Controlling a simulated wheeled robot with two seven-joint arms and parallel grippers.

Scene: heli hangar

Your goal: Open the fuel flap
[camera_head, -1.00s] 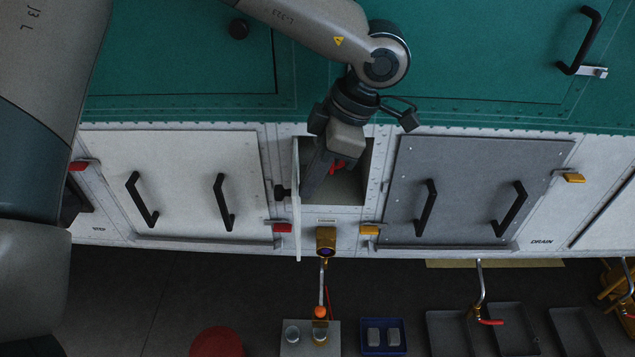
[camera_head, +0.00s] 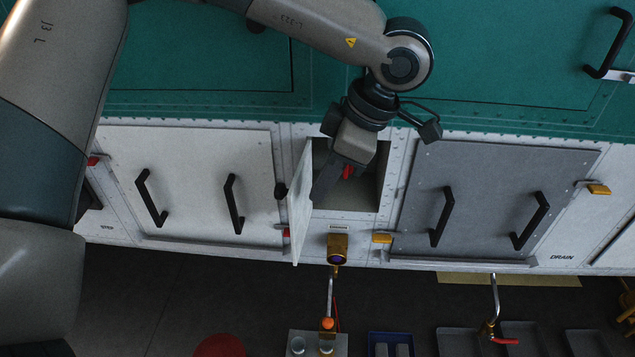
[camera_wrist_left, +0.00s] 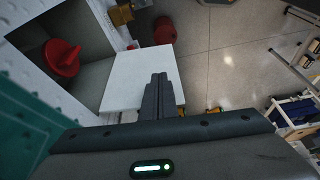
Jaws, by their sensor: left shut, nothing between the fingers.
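The fuel flap (camera_head: 301,215) is a small white panel standing out from the left edge of a square recess (camera_head: 366,202); it is swung open. Its pale inner face shows in the left wrist view (camera_wrist_left: 125,78). My left gripper (camera_head: 317,197) is shut and empty, its fingers beside the flap's inner face, in front of the recess. In the left wrist view the shut fingers (camera_wrist_left: 160,82) overlap the flap; whether they touch cannot be told. A red cap (camera_wrist_left: 62,58) sits inside the recess, partly hidden by the gripper in the head view. My right gripper is out of view.
A white panel (camera_head: 190,185) with black handles is left of the flap, a grey one (camera_head: 480,200) right of the recess. A brass fitting (camera_head: 337,247) sits below the recess. Trays (camera_head: 458,341) and a blue bin (camera_head: 390,336) lie lower down.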

